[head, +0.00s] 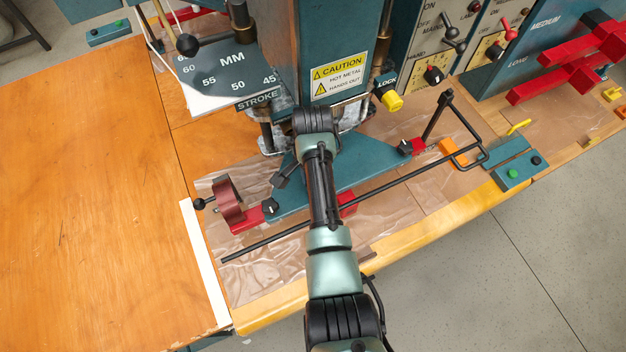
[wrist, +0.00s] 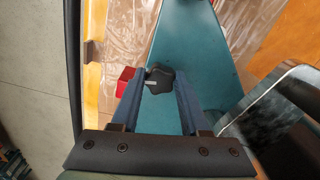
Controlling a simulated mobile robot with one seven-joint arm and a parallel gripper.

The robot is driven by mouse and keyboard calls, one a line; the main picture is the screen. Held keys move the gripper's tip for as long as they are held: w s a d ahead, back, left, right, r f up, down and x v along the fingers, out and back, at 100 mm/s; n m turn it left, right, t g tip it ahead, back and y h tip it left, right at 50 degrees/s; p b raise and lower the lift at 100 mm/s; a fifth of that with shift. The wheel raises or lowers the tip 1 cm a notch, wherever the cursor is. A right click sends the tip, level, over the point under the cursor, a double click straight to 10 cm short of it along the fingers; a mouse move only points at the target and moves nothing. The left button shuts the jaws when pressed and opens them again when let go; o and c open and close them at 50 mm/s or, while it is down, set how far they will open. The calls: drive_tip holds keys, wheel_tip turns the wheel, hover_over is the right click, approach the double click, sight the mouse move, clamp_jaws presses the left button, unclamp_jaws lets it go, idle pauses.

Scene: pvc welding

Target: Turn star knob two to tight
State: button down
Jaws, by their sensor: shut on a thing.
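A black star knob (wrist: 159,79) sits on the teal plate (wrist: 184,45) in the wrist view, beside a red block (wrist: 125,76). My gripper (wrist: 161,88) is shut on this knob, with one blue finger on each side of it. Two other black knobs stand on the teal plate (head: 375,160): a left one (head: 270,206) and a right one (head: 405,148). I see no numbers or tight marks on the knobs.
A long black bar (head: 425,165) runs along the front of the plate. The machine column (head: 290,50) with a caution label stands close behind. A dark curved part (wrist: 285,105) is near the gripper's right side. The wooden table (head: 90,200) at left is clear.

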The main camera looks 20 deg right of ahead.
drive_tip(key=shift+w+r+m, duration=0.1)
drive_tip(key=shift+m, duration=1)
drive_tip(key=shift+c, duration=2)
unclamp_jaws()
